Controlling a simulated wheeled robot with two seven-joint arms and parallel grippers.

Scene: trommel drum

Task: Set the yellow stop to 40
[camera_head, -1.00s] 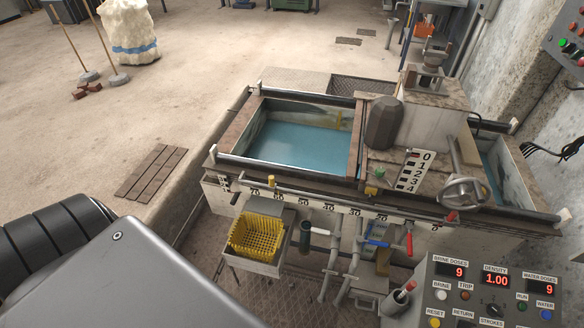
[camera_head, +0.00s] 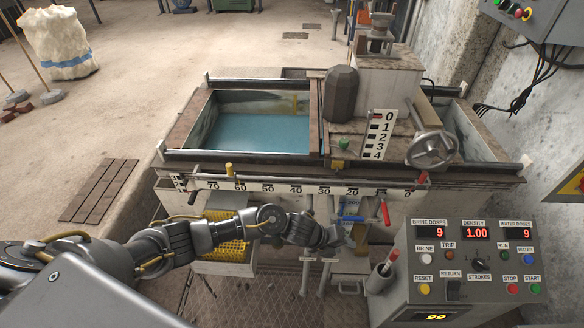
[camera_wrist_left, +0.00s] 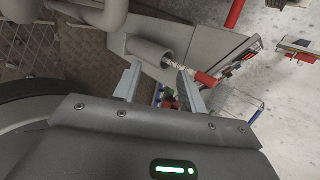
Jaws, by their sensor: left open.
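The yellow stop (camera_head: 229,170) is a small upright yellow piece on the rail along the front edge of the tank. It sits between the 70 and 60 marks of the white number scale (camera_head: 282,189). The 40 mark (camera_head: 295,190) is farther right on this scale. My left arm reaches in from the left, below the scale. My left gripper (camera_head: 345,240) is to the right of the stop and lower, apart from it. In the left wrist view my left gripper (camera_wrist_left: 158,86) is open, with nothing held between its fingers. The stop cannot be made out there.
The control box (camera_head: 455,262) stands at the lower right. A grey holder (camera_head: 378,279) with a red-handled tool is beside it; this holder (camera_wrist_left: 150,55) shows ahead of the fingers in the wrist view. A red lever (camera_head: 385,212), pipes and a yellow basket (camera_head: 232,246) are below the scale.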

